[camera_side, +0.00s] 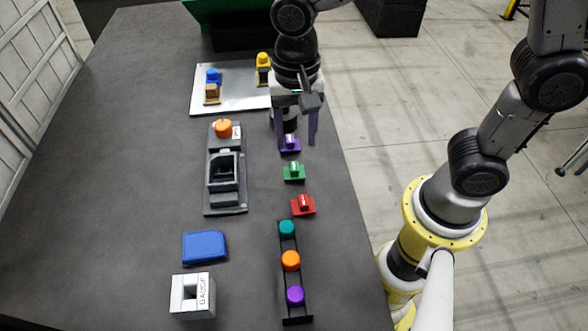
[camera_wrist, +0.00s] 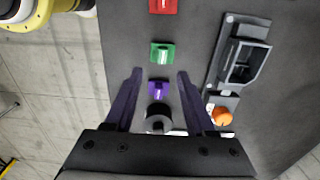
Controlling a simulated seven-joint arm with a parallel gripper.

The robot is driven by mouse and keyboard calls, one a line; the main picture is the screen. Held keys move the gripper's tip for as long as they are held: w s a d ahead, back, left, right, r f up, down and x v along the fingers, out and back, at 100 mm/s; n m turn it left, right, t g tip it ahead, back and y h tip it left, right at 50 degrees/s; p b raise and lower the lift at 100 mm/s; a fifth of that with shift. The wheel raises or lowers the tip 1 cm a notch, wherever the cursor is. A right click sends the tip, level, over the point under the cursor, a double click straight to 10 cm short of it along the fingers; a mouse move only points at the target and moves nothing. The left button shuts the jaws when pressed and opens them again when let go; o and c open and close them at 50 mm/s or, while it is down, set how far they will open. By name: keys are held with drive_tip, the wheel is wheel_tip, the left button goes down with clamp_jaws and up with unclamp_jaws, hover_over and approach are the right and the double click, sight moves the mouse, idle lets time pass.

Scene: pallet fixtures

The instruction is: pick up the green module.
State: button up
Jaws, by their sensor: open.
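The green module (camera_side: 294,173) sits on the dark table, between a purple module (camera_side: 290,145) and a red module (camera_side: 303,205) in one row. In the wrist view the green module (camera_wrist: 162,52) lies ahead of my fingertips, apart from them. My gripper (camera_side: 298,138) points down over the purple module, its purple fingers spread to either side of it. In the wrist view my gripper (camera_wrist: 158,72) is open, with the purple module (camera_wrist: 158,90) showing between the fingers and nothing held. The red module (camera_wrist: 163,6) is cut by the top edge of that view.
A grey fixture (camera_side: 226,198) with an orange knob (camera_side: 223,128) stands left of the row. A black rack (camera_side: 299,319) with coloured round pieces lies nearest, beside a gauge block (camera_side: 192,296) and a blue block (camera_side: 205,246). A pale plate (camera_side: 200,100) with several pieces lies farther back.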

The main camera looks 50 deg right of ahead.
sight(294, 166)
drive_tip(key=shift+a+f, duration=0.15)
drive_tip(key=shift+f, duration=1.55)
drive_tip(key=shift+a+f, duration=0.15)
drive_tip(key=shift+f, duration=1.55)
drive_tip(key=shift+c, duration=0.3)
clamp_jaws()
